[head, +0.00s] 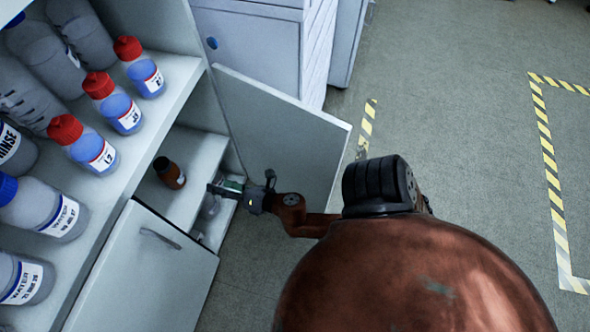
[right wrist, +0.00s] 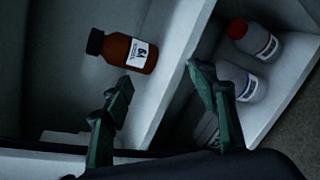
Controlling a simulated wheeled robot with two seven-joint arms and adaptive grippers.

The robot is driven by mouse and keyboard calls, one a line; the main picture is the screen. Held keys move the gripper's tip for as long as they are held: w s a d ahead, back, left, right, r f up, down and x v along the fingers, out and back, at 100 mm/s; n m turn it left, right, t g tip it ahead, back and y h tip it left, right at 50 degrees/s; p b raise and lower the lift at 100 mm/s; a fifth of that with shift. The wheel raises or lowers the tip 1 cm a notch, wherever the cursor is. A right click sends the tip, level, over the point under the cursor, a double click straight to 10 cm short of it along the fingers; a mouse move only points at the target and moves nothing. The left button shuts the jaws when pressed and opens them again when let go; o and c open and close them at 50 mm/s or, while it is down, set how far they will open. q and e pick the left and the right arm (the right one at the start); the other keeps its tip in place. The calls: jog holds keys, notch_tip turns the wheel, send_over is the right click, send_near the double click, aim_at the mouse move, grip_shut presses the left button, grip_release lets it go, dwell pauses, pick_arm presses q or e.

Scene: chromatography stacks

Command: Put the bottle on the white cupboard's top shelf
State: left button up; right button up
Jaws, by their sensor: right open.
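A brown bottle (head: 172,178) with a black cap and white label stands on the upper inner shelf (head: 196,152) of the white cupboard (head: 150,272). In the right wrist view the same bottle (right wrist: 128,52) appears up and left, beyond the fingertips. My right gripper (head: 222,188) is at the cupboard's opening, just right of the bottle and apart from it. Its two green-padded fingers (right wrist: 160,76) are spread with nothing between them. My left gripper is out of view.
The cupboard's right door (head: 285,135) stands open; its left door is shut. Grey-white bottles (right wrist: 238,80) stand on a lower level inside. Above, an open shelf (head: 172,85) holds several red-capped and blue-capped bottles. Grey floor (head: 450,110) lies clear to the right.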

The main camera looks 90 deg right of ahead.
jog(key=s+a+f+m+g+y, duration=0.2)
jog(key=s+a+f+m+g, duration=0.15)
jog(key=s+f+m, duration=0.6)
jog(key=s+a+f+m+g+y, duration=0.2)
jog(key=s+a+f+m+y, duration=0.1)
jog(key=s+a+f+m, duration=0.2)
jog(key=s+a+f+m+g+y, duration=0.2)
jog(key=s+a+f+m, duration=0.3)
jog(key=s+a, duration=0.5)
jog(key=shift+s+a+m+g+y, duration=0.35)
jog(key=shift+a+m+y, duration=0.45)
jog(key=shift+a+m, duration=0.2)
jog(key=shift+f, duration=0.1)
